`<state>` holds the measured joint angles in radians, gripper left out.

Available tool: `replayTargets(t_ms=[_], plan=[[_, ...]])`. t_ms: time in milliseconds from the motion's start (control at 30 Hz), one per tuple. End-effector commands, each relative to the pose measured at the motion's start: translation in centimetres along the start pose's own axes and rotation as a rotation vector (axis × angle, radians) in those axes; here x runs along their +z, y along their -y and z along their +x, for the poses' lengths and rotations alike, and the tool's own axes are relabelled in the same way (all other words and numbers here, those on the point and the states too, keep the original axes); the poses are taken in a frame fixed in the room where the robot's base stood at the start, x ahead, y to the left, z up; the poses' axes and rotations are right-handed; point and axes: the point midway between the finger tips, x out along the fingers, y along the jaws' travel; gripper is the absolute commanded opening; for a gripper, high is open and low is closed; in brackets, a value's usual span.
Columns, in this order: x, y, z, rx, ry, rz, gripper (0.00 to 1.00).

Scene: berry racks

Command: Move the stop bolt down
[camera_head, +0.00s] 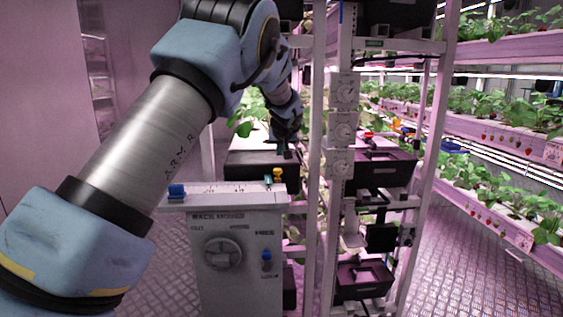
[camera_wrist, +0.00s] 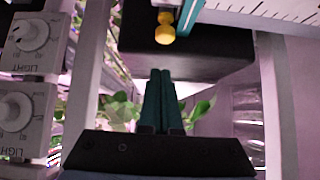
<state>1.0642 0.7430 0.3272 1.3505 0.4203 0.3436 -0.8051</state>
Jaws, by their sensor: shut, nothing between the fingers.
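A white rack control panel (camera_head: 238,245) stands in front of my arm, with a large round knob (camera_head: 222,253) and a blue knob (camera_head: 266,256) on its face. A yellow knob (camera_head: 277,174) sits at the right of its scaled top; it also shows in the wrist view (camera_wrist: 165,30), beside a teal part. I cannot tell for sure which part is the stop bolt. My gripper (camera_wrist: 161,72) is shut and empty, its teal fingers together, apart from the yellow knob in the picture. In the head view my gripper (camera_head: 284,148) is small, behind the panel's top edge.
A blue slider block (camera_head: 177,190) sits at the top's left end. A black box (camera_head: 255,165) is behind the panel. A white post with light dials (camera_head: 343,128) stands to the right. Planted berry shelves (camera_head: 480,115) fill the far right; the floor between is clear.

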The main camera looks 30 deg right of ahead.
Motion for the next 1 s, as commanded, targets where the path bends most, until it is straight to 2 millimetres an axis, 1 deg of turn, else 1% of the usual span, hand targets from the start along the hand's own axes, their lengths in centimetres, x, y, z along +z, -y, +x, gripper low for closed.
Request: replayTargets(t_ms=[33, 200, 300, 400, 567, 1000], plan=[[0.3, 0.0, -0.8, 0.0, -0.003, -0.002, 0.0], [0.2, 0.0, -4.2, 0.0, -0.003, -0.002, 0.0], [0.2, 0.0, -5.6, 0.0, -0.003, -0.001, 0.0], [0.1, 0.1, -6.7, -0.002, -0.002, -0.002, 0.0], [0.1, 0.1, -7.4, -0.002, -0.001, -0.001, 0.0], [0.0, 0.1, -7.4, -0.002, -0.001, -0.002, 0.0]])
